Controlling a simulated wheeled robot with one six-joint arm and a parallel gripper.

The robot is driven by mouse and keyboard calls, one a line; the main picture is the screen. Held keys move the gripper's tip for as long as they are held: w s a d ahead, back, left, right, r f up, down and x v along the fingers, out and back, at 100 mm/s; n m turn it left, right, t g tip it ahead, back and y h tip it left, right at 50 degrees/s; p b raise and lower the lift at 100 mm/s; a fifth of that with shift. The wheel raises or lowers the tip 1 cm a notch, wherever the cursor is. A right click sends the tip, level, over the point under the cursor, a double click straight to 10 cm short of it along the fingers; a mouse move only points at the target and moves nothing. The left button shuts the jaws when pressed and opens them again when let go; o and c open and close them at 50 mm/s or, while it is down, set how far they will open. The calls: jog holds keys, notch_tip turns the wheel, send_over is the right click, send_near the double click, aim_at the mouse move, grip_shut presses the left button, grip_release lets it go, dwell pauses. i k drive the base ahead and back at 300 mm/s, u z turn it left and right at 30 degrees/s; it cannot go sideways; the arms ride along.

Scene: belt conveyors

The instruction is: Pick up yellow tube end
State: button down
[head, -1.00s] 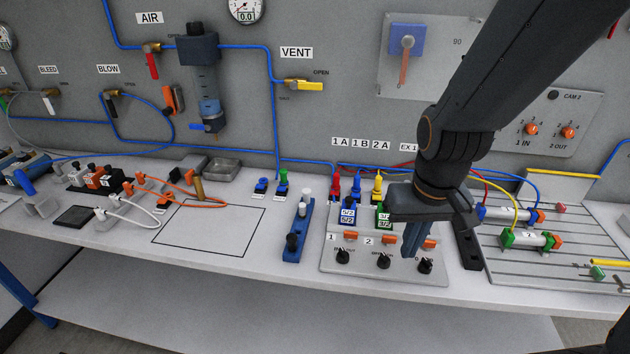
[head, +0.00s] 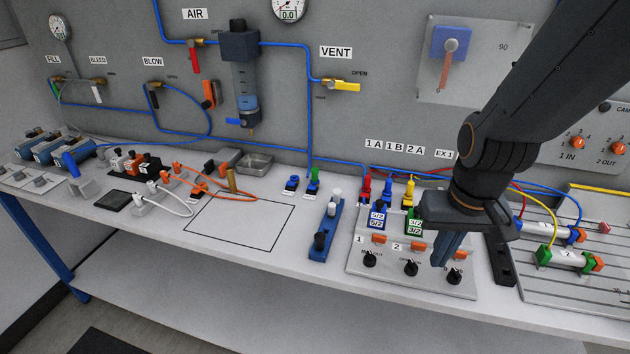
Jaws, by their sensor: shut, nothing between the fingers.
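My gripper (head: 444,252) is shut and empty, pointing down in front of the right part of the valve panel (head: 425,280). A yellow tube (head: 540,208) arcs down to a green fitting (head: 544,256) on the lower cylinder (head: 568,256). Its other stretch runs left behind my gripper and is hidden there. A yellow plug-like piece (head: 409,191) stands upright at the back of the valve panel under the 2A label, left of my gripper and apart from it. I cannot tell whether this piece is the yellow tube's end.
Red (head: 366,186) and blue (head: 387,187) pieces stand beside the yellow one. A blue manifold (head: 325,232) stands left of the valve panel. The outlined square (head: 240,222) on the bench is mostly clear. A black strip (head: 501,262) lies right of the valve panel.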

aim_at(411, 184)
jog(key=k, duration=1)
jog(key=u, duration=1.85)
jog(key=i, duration=1.25)
jog(key=z, duration=2.1)
jog(key=i, duration=0.5)
jog(key=z, duration=0.15)
